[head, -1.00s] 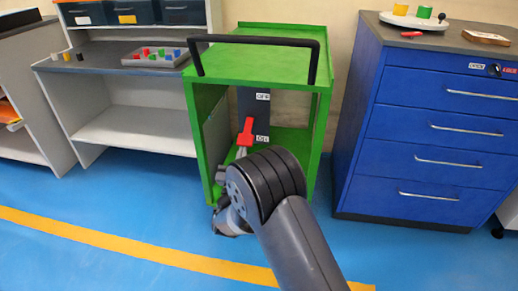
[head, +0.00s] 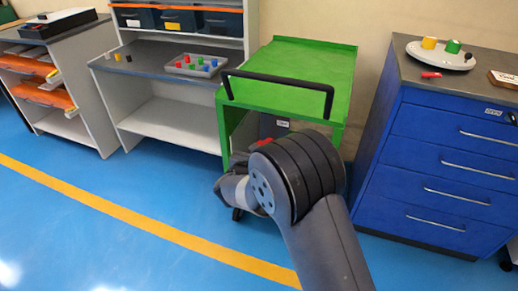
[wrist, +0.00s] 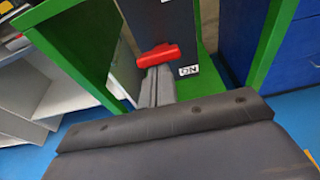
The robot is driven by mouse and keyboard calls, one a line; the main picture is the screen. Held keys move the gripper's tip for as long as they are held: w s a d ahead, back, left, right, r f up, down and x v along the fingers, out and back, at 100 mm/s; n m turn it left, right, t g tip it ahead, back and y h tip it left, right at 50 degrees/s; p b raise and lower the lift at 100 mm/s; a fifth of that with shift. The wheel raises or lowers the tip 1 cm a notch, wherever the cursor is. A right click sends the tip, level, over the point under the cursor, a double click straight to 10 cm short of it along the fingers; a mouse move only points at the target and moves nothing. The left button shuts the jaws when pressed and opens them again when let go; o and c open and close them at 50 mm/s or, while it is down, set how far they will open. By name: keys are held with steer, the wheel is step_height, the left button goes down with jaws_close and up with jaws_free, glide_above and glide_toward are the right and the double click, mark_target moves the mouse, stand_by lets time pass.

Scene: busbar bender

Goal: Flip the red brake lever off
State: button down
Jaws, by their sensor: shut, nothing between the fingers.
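The red brake lever (wrist: 158,55) is on a dark panel (wrist: 178,28) inside the green cart (head: 303,69). In the head view only a bit of red lever (head: 262,142) shows past my arm, below the upper white label (head: 282,124). My gripper (wrist: 155,73) is shut and empty. Its fingertips are at the lever's lower edge in the wrist view; I cannot tell whether they touch. My arm hides the fingers in the head view.
The cart's black handle (head: 277,80) spans its top front. A grey shelf unit (head: 168,125) stands left, holding a tray (head: 196,66) of coloured pieces. A blue drawer cabinet (head: 440,165) stands right. Blue floor (head: 120,235) with a yellow line is clear in front.

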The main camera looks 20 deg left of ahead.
steer(key=shift+w+r+g+p, duration=0.3)
steer(key=shift+w+r+p, duration=0.05)
steer(key=shift+r+p, duration=0.45)
steer(key=shift+w+r, duration=0.1)
steer(key=shift+r, duration=0.1)
step_height(320, 180, down, 4)
steer(key=s+b, duration=0.3)
steer(key=b, duration=0.1)
steer(key=r+p+v, duration=0.1)
steer(key=p+v, duration=0.1)
steer(key=v, duration=0.7)
